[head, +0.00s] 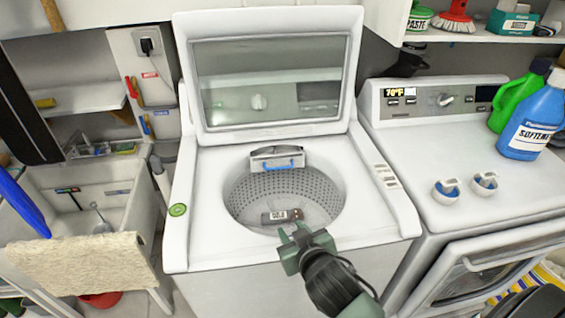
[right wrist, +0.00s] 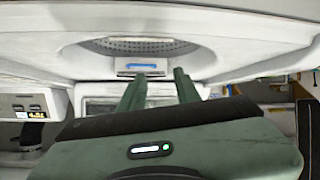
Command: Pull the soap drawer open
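The soap drawer (head: 277,159) is a small grey-white front with a blue handle, at the back rim of the open washer's tub (head: 330,200). It looks closed, though the angle makes this hard to judge. In the right wrist view the drawer (right wrist: 128,70) and its blue handle show just beyond the fingertips. My right gripper (head: 293,231) is over the front rim of the tub, apart from the drawer and in front of it. Its two green fingers (right wrist: 161,73) are spread with nothing between them. My left gripper is not in view.
The washer's lid (head: 268,134) stands raised behind the tub. A dryer (head: 445,200) with two cups and bottles (head: 535,118) stands right. A sink with a towel (head: 85,262) is left.

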